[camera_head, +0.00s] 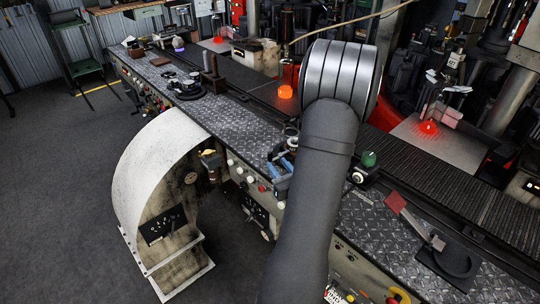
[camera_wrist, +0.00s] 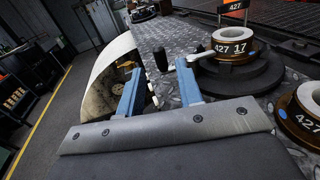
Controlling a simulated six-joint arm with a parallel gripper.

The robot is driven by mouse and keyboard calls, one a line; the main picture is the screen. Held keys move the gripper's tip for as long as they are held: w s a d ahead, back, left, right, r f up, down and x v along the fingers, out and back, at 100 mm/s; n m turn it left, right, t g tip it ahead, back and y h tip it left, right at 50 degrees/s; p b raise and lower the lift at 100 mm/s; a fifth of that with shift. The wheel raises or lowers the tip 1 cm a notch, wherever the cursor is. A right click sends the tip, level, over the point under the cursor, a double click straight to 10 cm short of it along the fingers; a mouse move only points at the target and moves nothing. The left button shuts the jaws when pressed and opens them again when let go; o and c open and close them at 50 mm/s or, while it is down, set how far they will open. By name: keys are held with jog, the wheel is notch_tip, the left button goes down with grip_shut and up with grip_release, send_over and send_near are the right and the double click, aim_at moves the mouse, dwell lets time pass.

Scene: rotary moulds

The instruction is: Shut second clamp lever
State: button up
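My gripper (camera_wrist: 158,68) is open, its two blue fingers apart with a gap between them. In the wrist view a clamp lever (camera_wrist: 204,55) runs left from a round dark fixture (camera_wrist: 240,78). A black upright handle (camera_wrist: 161,60) shows just beyond and between the fingertips; I cannot tell whether they touch it. A pale ring marked 427 17 (camera_wrist: 233,47) sits on the fixture. In the head view my gripper (camera_head: 283,168) is low over the bench behind my arm, which hides much of this clamp. Another fixture (camera_head: 187,88) stands at the far left of the bench.
A patterned metal bench (camera_head: 235,120) runs diagonally across the head view. A curved white guard (camera_head: 150,165) stands in front of it. A glowing orange piece (camera_head: 285,92) is behind.

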aim_at(271, 156)
jog(key=x, duration=0.6)
jog(key=shift+w+a, duration=0.1)
jog(key=shift+w, duration=0.05)
grip_shut()
